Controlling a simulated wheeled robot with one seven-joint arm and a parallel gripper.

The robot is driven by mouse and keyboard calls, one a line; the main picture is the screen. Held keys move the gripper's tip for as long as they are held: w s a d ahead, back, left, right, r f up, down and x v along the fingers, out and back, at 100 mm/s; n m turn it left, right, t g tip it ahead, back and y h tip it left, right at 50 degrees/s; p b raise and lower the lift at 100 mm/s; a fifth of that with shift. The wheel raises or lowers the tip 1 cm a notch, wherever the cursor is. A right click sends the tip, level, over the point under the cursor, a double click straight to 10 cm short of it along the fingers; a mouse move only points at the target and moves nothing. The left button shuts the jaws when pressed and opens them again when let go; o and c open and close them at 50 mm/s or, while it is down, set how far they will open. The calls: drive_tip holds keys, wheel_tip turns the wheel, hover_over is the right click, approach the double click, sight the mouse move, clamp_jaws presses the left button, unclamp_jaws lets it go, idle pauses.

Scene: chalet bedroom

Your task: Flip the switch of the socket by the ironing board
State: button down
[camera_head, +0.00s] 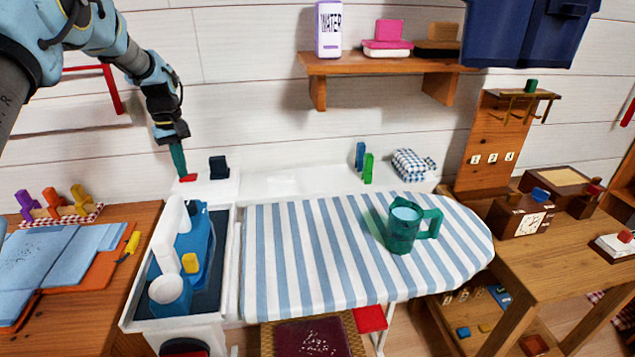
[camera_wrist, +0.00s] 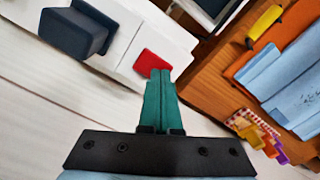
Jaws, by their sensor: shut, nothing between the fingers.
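The white socket (camera_head: 207,189) stands by the wall, behind the left end of the striped ironing board (camera_head: 300,280). It bears a red switch (camera_head: 188,178) on the left and a dark plug-like block (camera_head: 219,167) on the right. In the wrist view the red switch (camera_wrist: 152,62) lies just beyond my fingertips, with the dark block (camera_wrist: 72,32) to its left. My gripper (camera_head: 182,173) has green fingers pressed together, empty, pointing down at the switch. The fingertips (camera_wrist: 160,74) overlap the switch's near edge in view; whether they touch it I cannot tell.
A blue and white iron (camera_head: 193,248) sits in the tray left of the board. A green mug (camera_head: 402,232) stands on the board. A wooden desk with blue papers (camera_head: 50,262) is at left. A wall shelf (camera_head: 385,66) hangs right of my arm.

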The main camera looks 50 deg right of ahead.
drive_tip(key=shift+r+p, duration=2.25)
drive_tip(key=shift+r, duration=1.2)
drive_tip(key=s+a+r, duration=0.2)
drive_tip(key=a, duration=0.9)
drive_tip(key=s+a+r, duration=0.1)
drive_tip(key=a+r, duration=0.2)
drive_tip(key=a, duration=0.8)
drive_tip(key=s+a+t, duration=0.1)
drive_tip(key=s+a, duration=1.6)
drive_tip(key=shift+s+a+f+n+t+b, duration=0.3)
drive_tip(key=shift+s+a+n+b, duration=0.05)
drive_tip(key=shift+a+n, duration=0.05)
drive_tip(key=shift+w, duration=0.1)
